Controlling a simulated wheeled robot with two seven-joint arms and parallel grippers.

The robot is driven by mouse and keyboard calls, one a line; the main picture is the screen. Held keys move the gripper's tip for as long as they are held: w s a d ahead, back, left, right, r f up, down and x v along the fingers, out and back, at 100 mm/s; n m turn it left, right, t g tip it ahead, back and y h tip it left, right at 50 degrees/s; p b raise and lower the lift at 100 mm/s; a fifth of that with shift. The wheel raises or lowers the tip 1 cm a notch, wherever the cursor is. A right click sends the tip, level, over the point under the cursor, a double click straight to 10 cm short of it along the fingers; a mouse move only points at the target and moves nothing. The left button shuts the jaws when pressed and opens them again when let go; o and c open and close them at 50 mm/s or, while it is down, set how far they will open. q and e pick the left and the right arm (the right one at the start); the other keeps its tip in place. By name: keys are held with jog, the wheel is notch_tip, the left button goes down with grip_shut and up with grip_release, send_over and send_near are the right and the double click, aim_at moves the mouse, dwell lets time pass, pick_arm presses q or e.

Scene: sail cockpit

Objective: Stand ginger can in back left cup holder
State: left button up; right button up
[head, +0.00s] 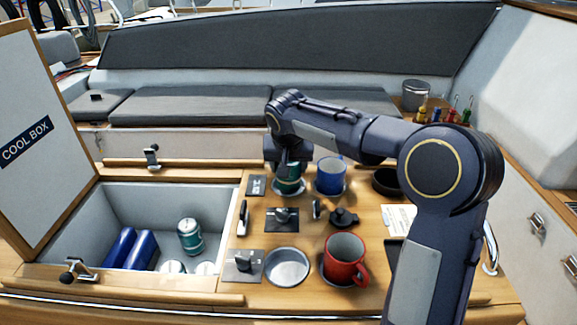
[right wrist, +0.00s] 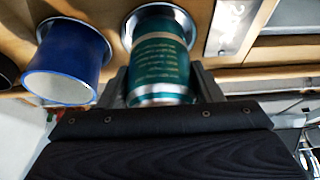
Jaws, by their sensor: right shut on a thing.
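A green can with gold lettering (right wrist: 160,60) is between the fingers of my right gripper (right wrist: 163,88); I take it as the ginger can. In the head view the can (head: 289,184) shows below the gripper, at the back left cup holder. In the right wrist view its far end lies within the metal rim of the holder (right wrist: 129,28). It looks upright, but I cannot tell if its base touches the holder's floor. My right gripper is shut on the can. My left gripper is not in view.
A blue mug (head: 330,176) stands close to the right of the can. A red mug (head: 344,262) is at front right, beside an empty front left holder (head: 287,267). The open cool box (head: 120,200) holds a teal can (head: 190,236) and blue packs (head: 132,248). Latches and switches lie between.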

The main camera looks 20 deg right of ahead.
jog(key=shift+f, duration=0.15)
jog(key=shift+f+b, duration=0.3)
jog(key=shift+b, duration=0.05)
jog(key=o, duration=1.2)
jog(key=shift+r, duration=0.15)
jog(key=shift+r+p, duration=0.35)
jog(key=shift+p, duration=0.15)
jog(key=v, duration=1.1)
jog(key=shift+s+a+r, duration=0.1)
jog(key=shift+s+r, duration=0.1)
jog(key=shift+r, duration=0.15)
